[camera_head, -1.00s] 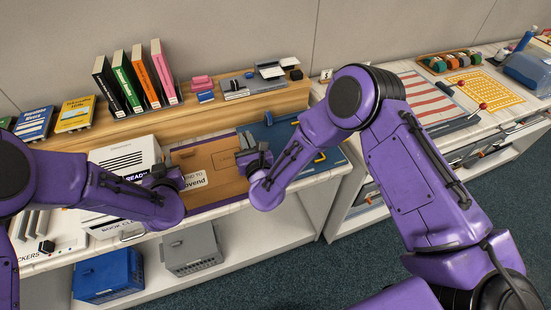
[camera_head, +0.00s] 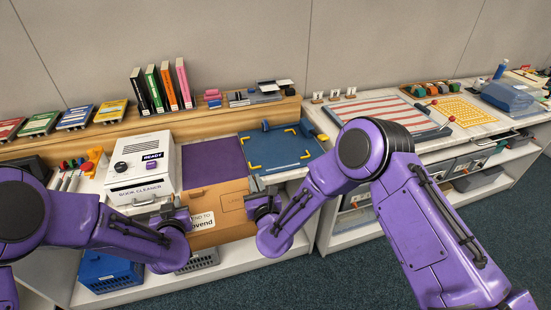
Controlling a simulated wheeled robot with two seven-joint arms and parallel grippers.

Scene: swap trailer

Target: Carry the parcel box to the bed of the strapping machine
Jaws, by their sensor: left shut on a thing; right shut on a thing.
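The parcel box (camera_head: 232,203) is brown cardboard with a white printed label. It is held in front of the counter's near edge, between my two grippers. My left gripper (camera_head: 181,216) is shut on its left side, and my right gripper (camera_head: 262,196) is shut on its right side. The wrists partly hide the jaws and the box's ends. I cannot tell for certain which thing is the strapping machine; a blue machine (camera_head: 512,96) stands at the far right end of the counter.
A purple mat (camera_head: 212,160) and a blue board with yellow corner marks (camera_head: 285,148) lie behind the box. A white book cleaner (camera_head: 140,165) stands to the left. A striped board (camera_head: 388,112) and a yellow grid (camera_head: 465,109) lie on the right counter. Carpeted floor is clear at front right.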

